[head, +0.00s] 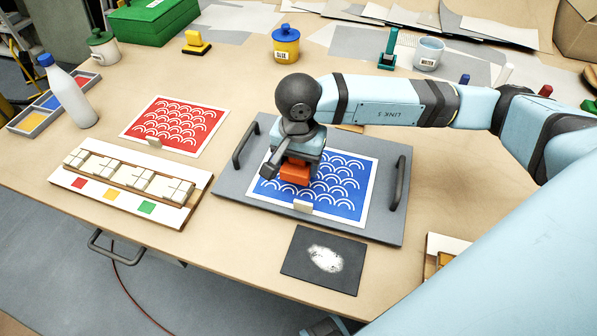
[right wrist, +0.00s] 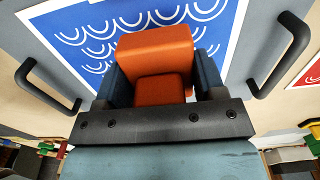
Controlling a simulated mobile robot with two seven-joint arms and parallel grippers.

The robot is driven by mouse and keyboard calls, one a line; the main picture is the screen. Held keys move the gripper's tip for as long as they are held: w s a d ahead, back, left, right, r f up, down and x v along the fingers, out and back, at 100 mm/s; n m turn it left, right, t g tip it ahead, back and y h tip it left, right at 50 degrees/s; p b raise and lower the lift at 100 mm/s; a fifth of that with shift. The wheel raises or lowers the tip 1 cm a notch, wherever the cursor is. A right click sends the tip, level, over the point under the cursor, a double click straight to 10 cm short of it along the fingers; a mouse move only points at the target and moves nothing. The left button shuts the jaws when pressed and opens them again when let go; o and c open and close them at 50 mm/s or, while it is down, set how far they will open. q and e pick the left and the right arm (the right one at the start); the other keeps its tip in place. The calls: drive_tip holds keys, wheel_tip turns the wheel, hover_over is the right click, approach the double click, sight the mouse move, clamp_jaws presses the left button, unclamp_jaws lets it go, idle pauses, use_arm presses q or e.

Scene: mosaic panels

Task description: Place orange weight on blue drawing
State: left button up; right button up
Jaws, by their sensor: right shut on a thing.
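The blue drawing (head: 345,190), white arcs on blue with a white border, lies on a grey tray (head: 388,222) with two dark handles. My right gripper (head: 288,168) is over the left part of the drawing. It is shut on the orange weight (head: 294,173), which shows between the fingers in the right wrist view (right wrist: 156,62). The blue drawing fills the background behind the weight there (right wrist: 90,30). I cannot tell whether the weight touches the drawing. The drawing's upper left part is hidden by my arm. My left gripper does not show.
A red drawing (head: 178,125) lies left of the tray. A white rack with pale blocks (head: 130,178) is at the left front. A dark plate with white powder (head: 323,260) lies before the tray.

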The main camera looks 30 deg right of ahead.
sight(298, 175)
drive_tip(key=shift+f, duration=2.05)
drive_tip(key=shift+f, duration=0.2)
drive_tip(key=o, duration=1.3)
wheel_tip(298, 175, up, 12)
drive_tip(key=shift+r+b, duration=0.2)
drive_tip(key=shift+b, duration=0.1)
